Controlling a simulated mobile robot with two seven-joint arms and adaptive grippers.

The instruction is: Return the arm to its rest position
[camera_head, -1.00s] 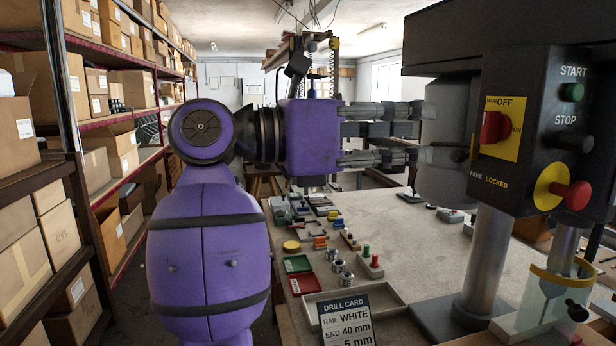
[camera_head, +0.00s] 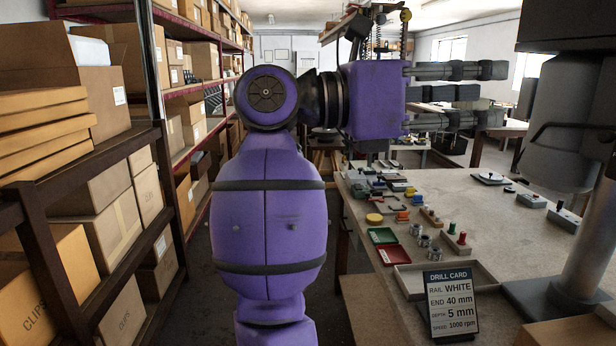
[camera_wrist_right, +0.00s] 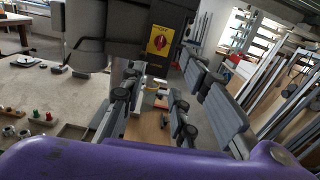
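My right arm, purple, stands large in the middle of the head view. Its right gripper (camera_head: 490,94) points to the right, level, above the far part of the workbench (camera_head: 500,222). Its fingers are spread apart with nothing between them. In the right wrist view the gripper (camera_wrist_right: 162,85) also shows two separated fingers and an empty gap, with the drill press (camera_wrist_right: 112,25) beyond and to the left. My left gripper is not in view.
Shelves with cardboard boxes (camera_head: 97,220) stand close on the left. The drill press column (camera_head: 592,235) is at the right. The bench holds a drill card (camera_head: 451,305), a shallow tray (camera_head: 405,285), a green dish (camera_head: 382,236) and small parts. An aisle lies behind my arm.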

